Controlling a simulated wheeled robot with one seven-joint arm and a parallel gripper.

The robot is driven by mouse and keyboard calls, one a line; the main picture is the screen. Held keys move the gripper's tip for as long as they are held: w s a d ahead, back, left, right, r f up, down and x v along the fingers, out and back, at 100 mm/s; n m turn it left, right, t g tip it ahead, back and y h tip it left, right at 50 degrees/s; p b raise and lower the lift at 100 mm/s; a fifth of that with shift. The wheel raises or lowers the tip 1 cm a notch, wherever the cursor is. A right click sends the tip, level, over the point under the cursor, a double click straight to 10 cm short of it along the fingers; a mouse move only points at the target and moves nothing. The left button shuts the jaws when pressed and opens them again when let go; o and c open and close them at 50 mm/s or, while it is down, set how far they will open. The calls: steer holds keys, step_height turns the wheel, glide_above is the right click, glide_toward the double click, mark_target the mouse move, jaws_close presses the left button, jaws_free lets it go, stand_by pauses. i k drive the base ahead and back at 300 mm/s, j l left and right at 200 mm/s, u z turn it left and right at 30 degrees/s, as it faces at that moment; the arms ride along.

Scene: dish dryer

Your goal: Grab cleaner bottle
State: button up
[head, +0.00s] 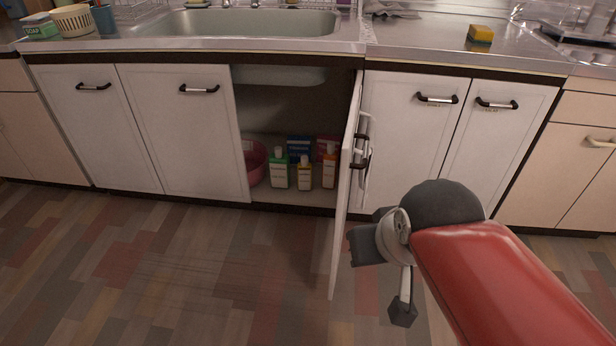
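Several bottles stand upright in the open cabinet (297,203) under the sink. A green bottle (279,172) with a white label is at the left, a yellow-orange bottle (304,175) in the middle, and an orange-red bottle (329,166) at the right by the door. Their labels are too small to read, so I cannot tell which is the cleaner bottle. My gripper (382,278) is outside the cabinet, to the right of the open door and apart from the bottles. Its fingers look spread, with nothing visible between them.
The open white door (345,195) juts toward me between my gripper and the bottles. A pink basin (255,163) and blue packages (299,148) are also inside the cabinet. The sink (240,22) is above. The floor (190,270) before the cabinet is clear.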

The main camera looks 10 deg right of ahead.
mark_target(304, 168)
steer(key=i+j+z, duration=0.1)
steer(key=z, duration=0.35)
steer(key=j+z, duration=0.25)
steer(key=z, duration=0.25)
steer(key=j+z, duration=0.25)
steer(key=z, duration=0.2)
steer(key=j+z, duration=0.2)
steer(key=j, duration=0.5)
steer(key=j+z, duration=0.2)
steer(key=j, duration=0.5)
steer(key=j+z, duration=0.25)
steer(key=j, duration=0.4)
steer(key=k+j+z, duration=0.2)
steer(key=j, duration=0.5)
steer(key=i+j, duration=0.1)
steer(key=j, duration=0.25)
steer(key=i+j, duration=0.1)
steer(key=j, duration=0.2)
